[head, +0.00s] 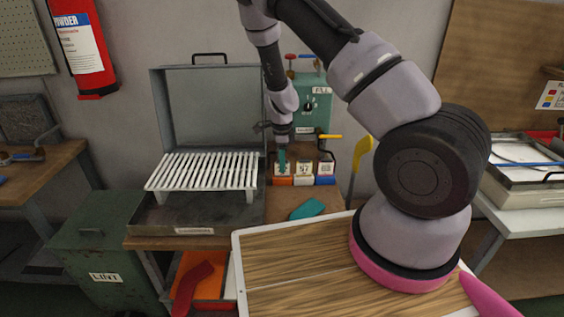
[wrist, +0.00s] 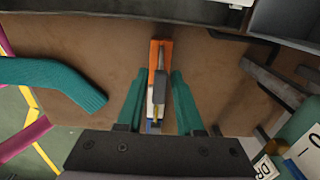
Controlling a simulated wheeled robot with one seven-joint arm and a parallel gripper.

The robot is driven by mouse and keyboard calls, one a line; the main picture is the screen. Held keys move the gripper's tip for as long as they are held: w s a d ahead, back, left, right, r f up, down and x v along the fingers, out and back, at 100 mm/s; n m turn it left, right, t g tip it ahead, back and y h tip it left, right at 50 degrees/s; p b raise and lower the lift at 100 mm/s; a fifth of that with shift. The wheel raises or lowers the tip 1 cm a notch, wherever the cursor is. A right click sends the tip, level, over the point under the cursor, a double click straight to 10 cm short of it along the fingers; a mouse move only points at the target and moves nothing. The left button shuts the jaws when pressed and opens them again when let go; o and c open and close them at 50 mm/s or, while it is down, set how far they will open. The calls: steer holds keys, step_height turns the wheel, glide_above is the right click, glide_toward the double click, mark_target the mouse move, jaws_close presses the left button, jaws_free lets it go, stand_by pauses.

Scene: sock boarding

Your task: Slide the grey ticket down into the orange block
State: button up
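The orange block (head: 283,181) stands at the left end of a row of labelled blocks on the brown bench; its top shows in the wrist view (wrist: 155,52). My gripper (head: 282,158) points down above the orange block. In the wrist view its two teal fingers (wrist: 158,78) are apart, one on each side of the row. A narrow grey piece (wrist: 160,86), possibly the grey ticket, shows between them, with a gap on either side. I cannot tell whether it stands in a block. Its lower part is hidden.
A white block (head: 304,171) and a blue block (head: 325,172) stand right of the orange one. A teal sock (head: 307,209) lies in front. A white rack (head: 205,171) stands left, a green machine (head: 313,103) behind. A wood-topped board (head: 300,262) is nearest.

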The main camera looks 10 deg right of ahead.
steer(key=shift+o, duration=0.3)
step_height(320, 180, up, 11)
steer(key=shift+f, duration=0.1)
stand_by(0.4)
